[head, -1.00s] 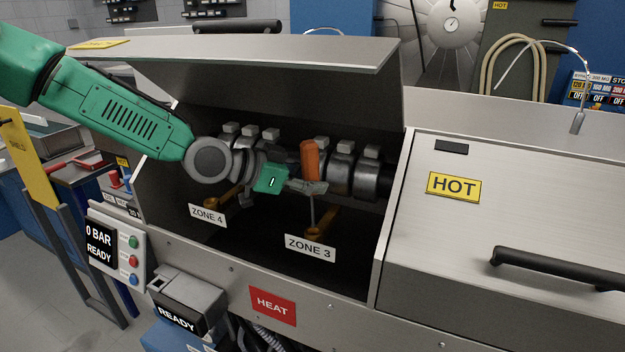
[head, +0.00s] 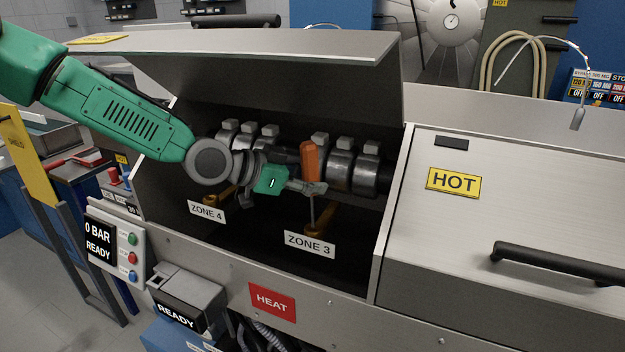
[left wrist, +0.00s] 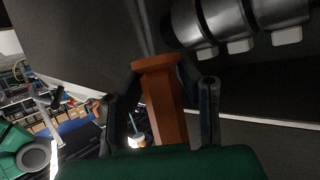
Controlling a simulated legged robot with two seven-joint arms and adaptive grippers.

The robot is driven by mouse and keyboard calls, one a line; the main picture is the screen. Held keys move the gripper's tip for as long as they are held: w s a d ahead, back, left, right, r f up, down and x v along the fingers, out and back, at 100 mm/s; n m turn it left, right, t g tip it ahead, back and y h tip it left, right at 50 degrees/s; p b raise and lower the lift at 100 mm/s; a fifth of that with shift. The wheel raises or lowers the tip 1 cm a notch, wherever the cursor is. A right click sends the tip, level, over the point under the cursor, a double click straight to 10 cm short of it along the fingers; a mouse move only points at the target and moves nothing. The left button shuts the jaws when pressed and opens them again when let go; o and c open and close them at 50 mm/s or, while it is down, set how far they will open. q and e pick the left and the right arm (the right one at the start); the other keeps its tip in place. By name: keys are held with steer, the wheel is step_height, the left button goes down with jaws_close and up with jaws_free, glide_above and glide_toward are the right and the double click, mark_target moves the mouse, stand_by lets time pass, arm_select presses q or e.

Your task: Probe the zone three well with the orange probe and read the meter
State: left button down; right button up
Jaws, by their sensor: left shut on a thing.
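My left gripper (head: 314,188) is shut on the orange probe (head: 309,158) inside the open housing. The probe stands nearly upright, and its thin metal shaft points down to the orange-yellow zone three well (head: 318,232), behind the ZONE 3 label (head: 310,244). I cannot tell how deep the tip sits in the well. In the left wrist view the orange handle (left wrist: 162,100) is between the two fingers (left wrist: 160,115). The meter (head: 182,298) appears to be the grey box at the lower left, with a screen reading READY. My right gripper is not in view.
Metal heater bands (head: 340,168) line the barrel behind the probe. A ZONE 4 label (head: 207,211) stands at left. A closed cover with a HOT sign (head: 453,181) is at right. A panel (head: 99,241) reads 0 BAR READY.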

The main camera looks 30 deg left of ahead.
arm_select(q)
steer(key=shift+f+b, duration=0.9)
steer(key=shift+f, duration=0.7)
steer(key=shift+r, duration=0.2)
steer(key=shift+r+p, duration=2.2)
steer(key=shift+r, duration=0.2)
steer(key=s+p, duration=0.3)
steer(key=s, duration=0.9)
steer(key=shift+d+r, duration=0.4)
steer(key=shift+r, duration=0.05)
